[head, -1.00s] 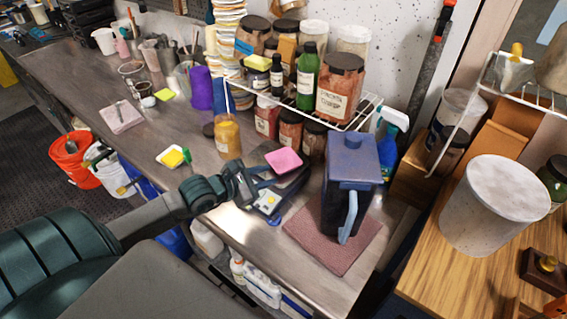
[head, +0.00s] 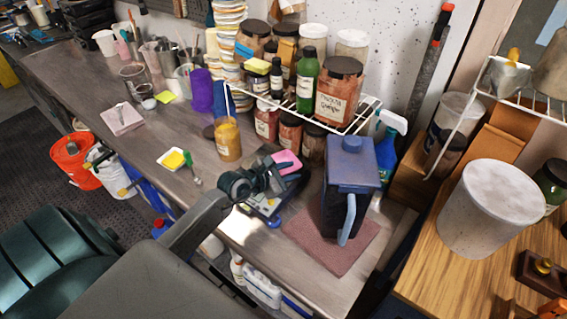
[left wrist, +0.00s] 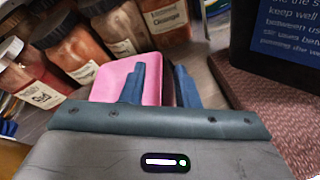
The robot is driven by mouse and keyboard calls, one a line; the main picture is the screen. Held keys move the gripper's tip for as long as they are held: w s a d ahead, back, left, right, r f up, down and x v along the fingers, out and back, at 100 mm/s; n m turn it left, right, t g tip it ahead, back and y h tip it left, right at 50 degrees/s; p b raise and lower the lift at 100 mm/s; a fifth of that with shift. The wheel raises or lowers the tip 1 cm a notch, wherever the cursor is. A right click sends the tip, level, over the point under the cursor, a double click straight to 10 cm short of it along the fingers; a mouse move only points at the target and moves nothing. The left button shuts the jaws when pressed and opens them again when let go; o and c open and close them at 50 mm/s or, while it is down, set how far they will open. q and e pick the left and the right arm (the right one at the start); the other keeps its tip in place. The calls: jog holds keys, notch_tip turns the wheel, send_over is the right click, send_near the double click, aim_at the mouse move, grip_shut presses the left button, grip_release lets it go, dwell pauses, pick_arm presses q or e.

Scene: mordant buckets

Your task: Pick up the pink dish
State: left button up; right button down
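The pink dish (head: 288,161) is a small squarish piece at the scale on the bench, partly covered by my left gripper (head: 284,170) in the head view. In the left wrist view the pink dish (left wrist: 113,82) lies ahead, with one dark blue finger across it and the other just past its right edge. The left gripper (left wrist: 161,72) is open, with a strip of pink and a dark gap between its fingers. Whether a finger touches the dish is unclear. My right gripper is in neither view.
The scale (head: 262,207) sits under the gripper. A blue canister (head: 350,185) stands close on the right on a reddish mat (head: 305,240). Labelled jars (head: 290,132) and a wire rack (head: 350,127) stand behind. An amber jar (head: 228,140) is to the left.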

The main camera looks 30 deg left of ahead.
pick_arm(q)
jog(key=shift+w+d+f, duration=0.15)
jog(key=shift+w+d, duration=0.05)
jog(key=shift+w, duration=0.25)
jog(key=shift+s, duration=0.1)
grip_shut()
